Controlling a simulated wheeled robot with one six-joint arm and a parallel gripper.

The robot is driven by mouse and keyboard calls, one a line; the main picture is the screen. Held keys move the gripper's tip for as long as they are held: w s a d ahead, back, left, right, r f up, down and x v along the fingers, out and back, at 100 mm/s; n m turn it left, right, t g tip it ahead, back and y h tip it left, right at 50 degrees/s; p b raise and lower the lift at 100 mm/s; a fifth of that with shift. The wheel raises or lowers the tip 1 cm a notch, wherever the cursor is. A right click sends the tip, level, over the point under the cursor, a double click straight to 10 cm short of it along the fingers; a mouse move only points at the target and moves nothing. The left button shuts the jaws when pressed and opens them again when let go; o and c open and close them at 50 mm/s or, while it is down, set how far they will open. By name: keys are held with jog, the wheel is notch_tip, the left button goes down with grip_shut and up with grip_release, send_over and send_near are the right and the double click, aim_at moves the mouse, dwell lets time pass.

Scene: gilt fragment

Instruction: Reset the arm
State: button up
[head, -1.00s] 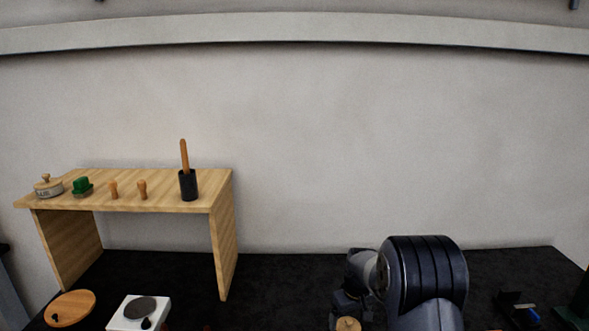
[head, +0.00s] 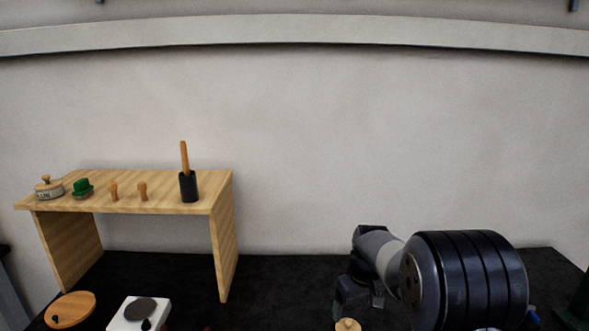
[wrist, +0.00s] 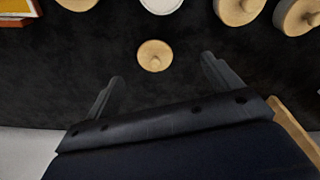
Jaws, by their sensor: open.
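My gripper (wrist: 162,82) is open in the wrist view, its two fingers spread apart with nothing between the tips. A small round wooden piece with a knob (wrist: 154,55) lies on the black surface just beyond and between the fingertips, apart from them. In the head view my arm stands at the lower right, and my gripper (head: 358,296) shows only partly as dark parts. A wooden knobbed piece (head: 348,324) shows below it at the bottom edge.
A wooden shelf (head: 150,200) on the left holds a lidded pot (head: 48,190), a green item (head: 82,188), two wooden pegs and a black holder (head: 188,187). A white burner (head: 139,314) and a round board (head: 71,310) stand in front. Several round wooden pieces (wrist: 238,10) lie ahead.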

jog(key=s+r+p, duration=0.1)
jog(key=s+p, duration=0.1)
jog(key=s, duration=0.4)
jog(key=f, duration=0.6)
jog(key=s+f+p, duration=0.1)
jog(key=f, duration=0.2)
jog(key=shift+f, duration=0.35)
jog(key=shift+r, duration=0.75)
jog(key=shift+d+r, duration=0.1)
